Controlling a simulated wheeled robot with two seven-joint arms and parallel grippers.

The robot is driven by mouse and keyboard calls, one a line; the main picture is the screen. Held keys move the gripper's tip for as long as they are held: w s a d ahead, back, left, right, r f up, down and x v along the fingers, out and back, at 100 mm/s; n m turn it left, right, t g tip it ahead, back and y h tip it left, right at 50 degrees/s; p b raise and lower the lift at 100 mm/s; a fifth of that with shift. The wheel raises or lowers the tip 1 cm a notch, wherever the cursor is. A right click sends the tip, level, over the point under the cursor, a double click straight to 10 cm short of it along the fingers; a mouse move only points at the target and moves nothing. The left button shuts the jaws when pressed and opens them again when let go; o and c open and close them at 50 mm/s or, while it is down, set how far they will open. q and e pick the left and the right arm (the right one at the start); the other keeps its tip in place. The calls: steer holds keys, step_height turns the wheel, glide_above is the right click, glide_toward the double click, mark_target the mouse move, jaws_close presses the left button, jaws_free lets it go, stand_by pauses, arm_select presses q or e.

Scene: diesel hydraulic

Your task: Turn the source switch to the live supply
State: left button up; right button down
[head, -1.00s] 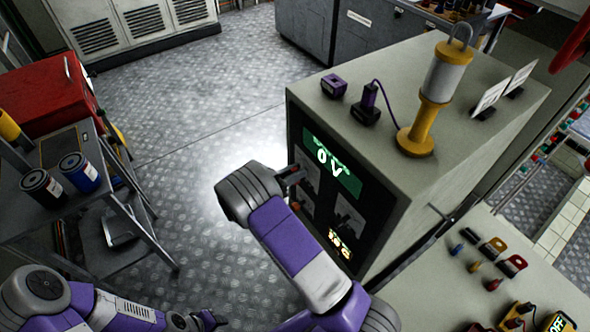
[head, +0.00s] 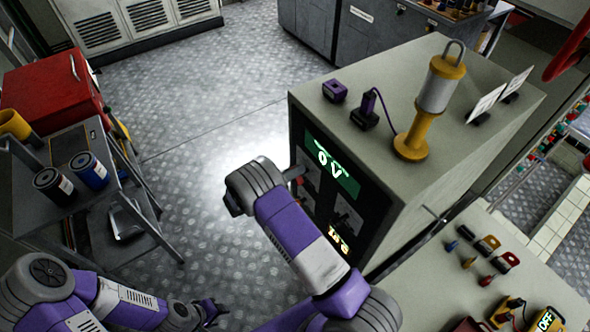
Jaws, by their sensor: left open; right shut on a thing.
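The grey cabinet (head: 440,150) has a dark front panel with a green display (head: 333,166) reading 0 V. A small lit yellow display (head: 339,236) glows low on the panel. A dial plate (head: 345,219) shows on the panel's right side. My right gripper (head: 298,172) is at the panel's left edge, below and left of the green display. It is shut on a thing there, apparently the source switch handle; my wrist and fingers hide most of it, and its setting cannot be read. My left gripper (head: 212,312) is open and empty, low over the floor.
A bench (head: 430,290) with coloured connectors and meters is at lower right. A trolley (head: 95,215) with cans and a red box (head: 55,90) stand at left. The floor between is clear.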

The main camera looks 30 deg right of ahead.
stand_by(0.4)
steer(key=c, duration=1)
jaws_free()
steer(key=shift+c, duration=0.2)
steer(key=a, duration=0.7)
steer(key=shift+s+a, duration=0.3)
